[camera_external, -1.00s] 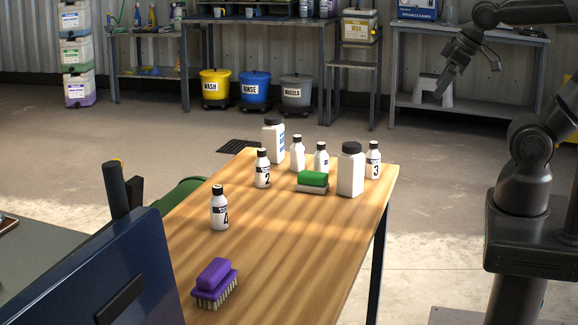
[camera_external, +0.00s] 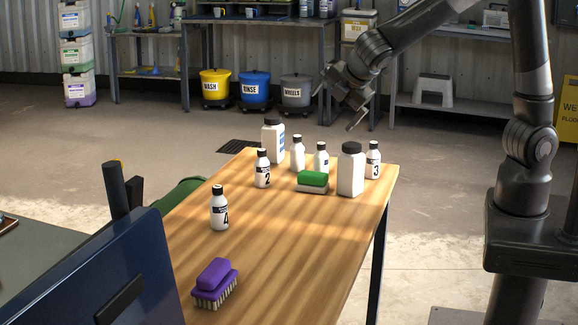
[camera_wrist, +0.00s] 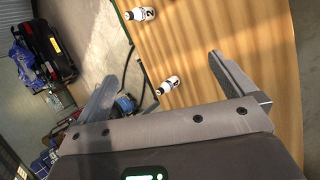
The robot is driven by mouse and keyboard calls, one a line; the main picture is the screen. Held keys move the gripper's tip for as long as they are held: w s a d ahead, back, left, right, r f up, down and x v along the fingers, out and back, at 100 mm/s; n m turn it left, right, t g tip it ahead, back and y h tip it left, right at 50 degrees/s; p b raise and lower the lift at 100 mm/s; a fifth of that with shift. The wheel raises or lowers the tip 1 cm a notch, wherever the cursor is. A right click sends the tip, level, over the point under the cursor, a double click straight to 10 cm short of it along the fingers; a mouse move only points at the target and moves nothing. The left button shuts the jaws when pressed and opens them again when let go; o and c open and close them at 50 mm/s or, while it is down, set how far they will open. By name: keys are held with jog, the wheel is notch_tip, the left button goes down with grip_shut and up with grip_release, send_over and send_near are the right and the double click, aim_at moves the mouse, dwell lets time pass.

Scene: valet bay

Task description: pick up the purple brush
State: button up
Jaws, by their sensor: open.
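The purple brush (camera_external: 215,282) lies bristles down near the front left of the wooden table (camera_external: 280,255), with a purple handle and pale bristles. My gripper (camera_external: 352,112) is in the air above and behind the table's far right end, well away from the brush. Its two fingers are apart and nothing is between them; in the wrist view my gripper (camera_wrist: 175,80) is also open and empty. The brush does not show in the wrist view.
A numbered bottle (camera_external: 219,208) stands just behind the brush. Several white bottles and a green-topped brush (camera_external: 312,181) fill the table's far end. A dark blue panel (camera_external: 125,275) stands left of the table. The table's right front is clear.

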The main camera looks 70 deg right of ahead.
jog(key=w+a+f+n+t, duration=0.2)
jog(key=w+a+f+n, duration=0.3)
jog(key=a, duration=0.5)
jog(key=n+t+y, duration=0.5)
jog(key=n, duration=1.1)
send_near(220, 269)
jog(key=shift+w+a+f, duration=0.2)
jog(key=shift+w+f, duration=0.2)
jog(key=shift+f, duration=0.1)
jog(key=x, duration=0.4)
jog(key=shift+w+f, duration=0.15)
jog(key=shift+w, duration=0.15)
jog(key=shift+r+x, duration=0.2)
jog(key=shift+x, duration=2.8)
jog(key=shift+d, duration=0.15)
jog(key=shift+c, duration=0.3)
jog(key=c, duration=0.7)
jog(key=shift+r, duration=0.15)
